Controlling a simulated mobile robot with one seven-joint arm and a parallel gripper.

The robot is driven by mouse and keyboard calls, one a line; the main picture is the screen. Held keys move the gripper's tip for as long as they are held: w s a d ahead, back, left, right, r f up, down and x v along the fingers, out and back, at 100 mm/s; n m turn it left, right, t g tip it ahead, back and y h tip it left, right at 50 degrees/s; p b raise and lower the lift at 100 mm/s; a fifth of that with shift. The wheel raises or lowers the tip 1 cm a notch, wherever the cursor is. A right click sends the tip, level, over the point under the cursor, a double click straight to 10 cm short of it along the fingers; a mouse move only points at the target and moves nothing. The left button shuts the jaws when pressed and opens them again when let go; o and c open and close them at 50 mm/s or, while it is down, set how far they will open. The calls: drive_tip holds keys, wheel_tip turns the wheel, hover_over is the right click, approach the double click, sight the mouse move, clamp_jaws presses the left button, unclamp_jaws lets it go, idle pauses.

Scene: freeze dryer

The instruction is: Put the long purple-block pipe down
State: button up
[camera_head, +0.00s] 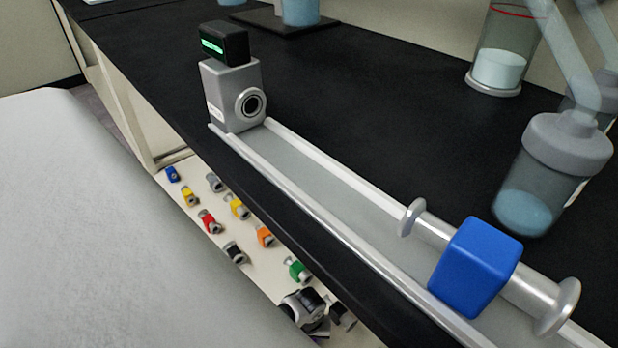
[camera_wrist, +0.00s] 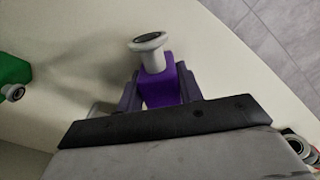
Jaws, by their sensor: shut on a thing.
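The long purple-block pipe (camera_wrist: 162,86) is between the two fingers of my gripper (camera_wrist: 160,92) in the wrist view. My gripper is shut on its purple block. A grey flanged end (camera_wrist: 150,45) sticks out beyond the fingertips; the other end is hidden by the gripper. The pipe is over a pale surface, and I cannot tell whether it touches it. In the head view, a small patch of purple (camera_head: 321,328) shows at the bottom, beside dark and grey parts, over the pale lower shelf (camera_head: 215,262).
Several coloured block pipes stand on the lower shelf, including a green one (camera_head: 299,270) close by; it also shows in the wrist view (camera_wrist: 12,75). The black bench (camera_head: 370,110) overhangs the shelf. A blue-block pipe (camera_head: 475,265) lies on the bench's metal rail (camera_head: 300,175).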

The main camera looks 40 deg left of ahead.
drive_tip(key=shift+f, duration=0.15)
drive_tip(key=o, duration=1.1)
wheel_tip(320, 180, up, 12)
drive_tip(key=p, duration=0.2)
drive_tip(key=shift+r+p, duration=0.2)
drive_tip(key=shift+p, duration=0.1)
